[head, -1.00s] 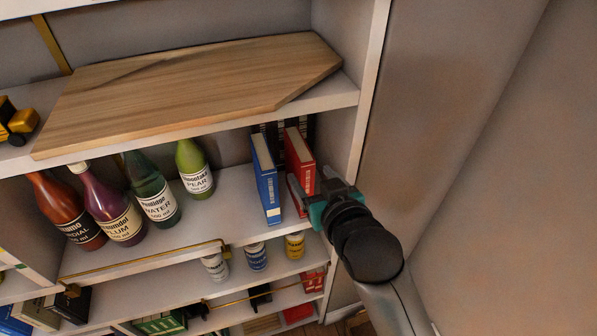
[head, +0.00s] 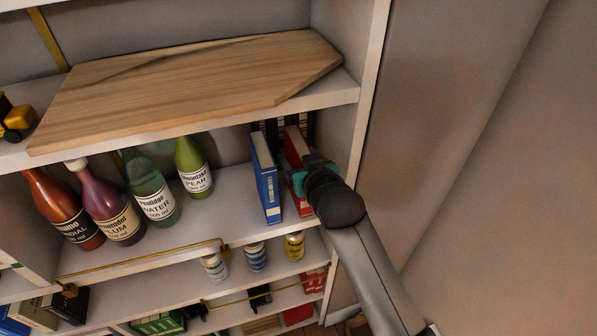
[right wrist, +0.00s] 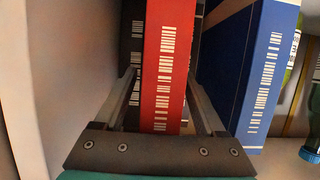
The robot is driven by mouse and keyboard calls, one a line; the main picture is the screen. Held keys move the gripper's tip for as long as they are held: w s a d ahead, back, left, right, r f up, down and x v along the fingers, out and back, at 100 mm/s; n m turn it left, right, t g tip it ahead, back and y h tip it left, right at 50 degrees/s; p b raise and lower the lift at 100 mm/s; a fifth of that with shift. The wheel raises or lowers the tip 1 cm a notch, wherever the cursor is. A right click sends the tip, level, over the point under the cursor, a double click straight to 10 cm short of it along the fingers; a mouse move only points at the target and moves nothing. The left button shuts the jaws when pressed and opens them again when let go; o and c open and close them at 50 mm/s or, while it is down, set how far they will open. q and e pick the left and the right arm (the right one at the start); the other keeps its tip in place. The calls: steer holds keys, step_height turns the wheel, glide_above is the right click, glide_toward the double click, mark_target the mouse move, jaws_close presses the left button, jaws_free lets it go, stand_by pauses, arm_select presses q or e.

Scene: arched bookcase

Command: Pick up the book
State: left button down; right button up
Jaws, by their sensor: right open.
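A red book (head: 294,148) stands upright on the middle shelf, beside a blue book (head: 265,178) on its left. In the right wrist view the red book (right wrist: 168,68) stands between the two fingers of my right gripper (right wrist: 163,105), with the blue book (right wrist: 252,70) to its right. A dark book (right wrist: 133,50) shows to its left. My right gripper (head: 302,178) is open, with its fingers on either side of the red book; I cannot tell whether they touch it. It hides part of the red book in the head view. My left gripper is not in view.
Several bottles, including a green one (head: 194,168), stand left of the books. A wooden board (head: 190,85) lies on the shelf above. The bookcase's white side panel (head: 368,90) is close on the right. Small cans (head: 256,256) stand on the shelf below.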

steer(key=shift+w, duration=0.15)
steer(key=shift+c, duration=0.3)
jaws_close()
steer(key=shift+f, duration=0.1)
stand_by(0.4)
